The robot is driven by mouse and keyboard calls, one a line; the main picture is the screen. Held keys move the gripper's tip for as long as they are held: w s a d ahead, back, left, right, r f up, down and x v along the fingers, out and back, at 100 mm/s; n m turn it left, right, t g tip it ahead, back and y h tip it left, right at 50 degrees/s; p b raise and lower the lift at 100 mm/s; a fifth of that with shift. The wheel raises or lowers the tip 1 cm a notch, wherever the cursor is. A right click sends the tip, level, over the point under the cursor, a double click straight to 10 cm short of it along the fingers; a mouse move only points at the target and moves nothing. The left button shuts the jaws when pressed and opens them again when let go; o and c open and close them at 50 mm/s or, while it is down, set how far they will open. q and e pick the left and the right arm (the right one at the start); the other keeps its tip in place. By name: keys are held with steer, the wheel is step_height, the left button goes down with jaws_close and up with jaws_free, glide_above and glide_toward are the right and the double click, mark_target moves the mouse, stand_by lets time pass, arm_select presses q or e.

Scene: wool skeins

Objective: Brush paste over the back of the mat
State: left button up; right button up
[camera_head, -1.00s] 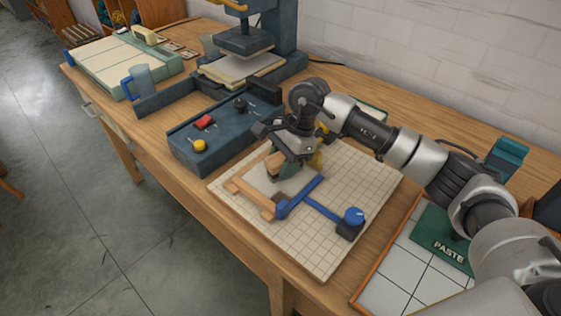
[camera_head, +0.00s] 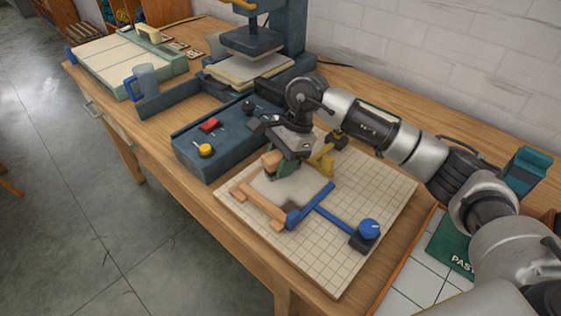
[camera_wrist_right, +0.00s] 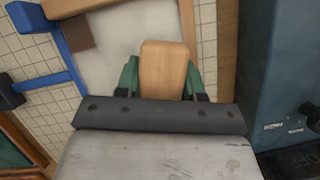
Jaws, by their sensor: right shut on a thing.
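The mat (camera_head: 299,186) lies flat on the gridded board (camera_head: 385,190), framed by wooden strips and a blue bar. Its back is mostly pale; in the right wrist view the mat (camera_wrist_right: 120,62) has a small brown patch near the blue corner. My right gripper (camera_head: 282,166) is shut on a brush with a wooden handle (camera_wrist_right: 164,68), over the left far part of the mat. The green fingers grip its sides; the bristles are hidden, so I cannot tell whether they touch the mat. The paste (camera_head: 452,246) is a green, labelled thing at lower right, partly behind my arm. My left gripper is out of view.
A wooden strip (camera_head: 258,206) and a blue bar (camera_head: 325,203) with a blue knob (camera_head: 368,229) edge the mat. A yellow piece (camera_head: 327,158) stands behind it. A dark control box (camera_head: 205,140) sits close to the left. A press (camera_head: 262,60) stands further back.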

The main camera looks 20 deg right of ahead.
mark_target(279, 156)
steer(key=r, duration=0.2)
steer(key=r+p, duration=0.1)
steer(key=r, duration=0.1)
steer(key=shift+s+d, duration=0.15)
steer(key=shift+s, duration=0.25)
steer(key=shift+r, duration=0.4)
steer(key=shift+w+r+p, duration=0.2)
steer(key=shift+r+p, duration=0.4)
steer(key=shift+r, duration=0.1)
steer(key=shift+r+p, duration=0.35)
steer(key=shift+r, duration=0.55)
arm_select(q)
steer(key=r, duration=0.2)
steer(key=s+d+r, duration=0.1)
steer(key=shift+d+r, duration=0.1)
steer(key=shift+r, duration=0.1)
arm_select(e)
steer(key=shift+s+f, duration=0.15)
